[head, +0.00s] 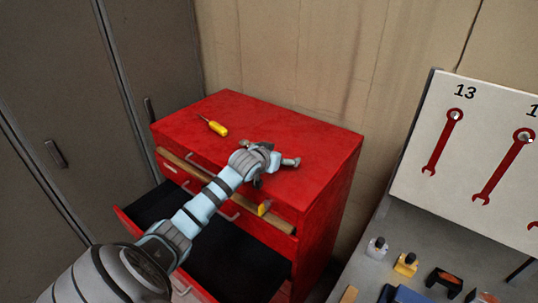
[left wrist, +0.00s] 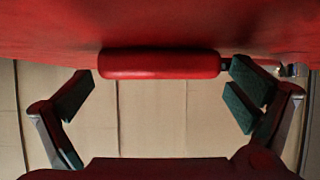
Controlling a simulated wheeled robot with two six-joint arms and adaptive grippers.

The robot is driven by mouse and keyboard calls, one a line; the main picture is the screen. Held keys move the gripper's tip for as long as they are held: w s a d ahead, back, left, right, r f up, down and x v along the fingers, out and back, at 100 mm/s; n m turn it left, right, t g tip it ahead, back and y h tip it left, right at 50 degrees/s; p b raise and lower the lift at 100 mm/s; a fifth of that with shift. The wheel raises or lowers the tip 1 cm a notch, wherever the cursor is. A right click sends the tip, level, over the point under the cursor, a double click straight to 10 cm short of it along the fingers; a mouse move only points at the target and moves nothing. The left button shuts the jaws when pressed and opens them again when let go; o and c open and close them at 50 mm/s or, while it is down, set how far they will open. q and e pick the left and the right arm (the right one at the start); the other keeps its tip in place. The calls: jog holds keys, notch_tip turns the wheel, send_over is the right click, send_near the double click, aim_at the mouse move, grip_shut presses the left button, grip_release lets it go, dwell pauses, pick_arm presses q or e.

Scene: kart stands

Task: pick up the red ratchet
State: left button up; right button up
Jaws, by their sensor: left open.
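The red ratchet shows in the left wrist view as a rounded red handle (left wrist: 160,64) lying across the picture against the red cabinet top. Its metal end is at the right, partly behind a finger. My left gripper (left wrist: 160,95) is open, its dark finger pads apart on either side of the handle; I cannot tell whether they touch it. In the head view my left gripper (head: 268,158) is over the top of the red tool cabinet (head: 315,145) and hides the ratchet's handle. My right gripper is not in view.
A yellow screwdriver (head: 218,128) lies on the cabinet top, left of the gripper. Below, a drawer (head: 145,226) stands open under my arm. A grey bench with small tools and a white wrench board (head: 480,145) stands at the right. Grey lockers (head: 60,110) stand at left.

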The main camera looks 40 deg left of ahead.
pick_arm(q)
jog(key=shift+s, duration=0.1)
jog(key=c, duration=1.2)
jog(key=shift+o, duration=0.2)
jog(key=shift+r, duration=0.15)
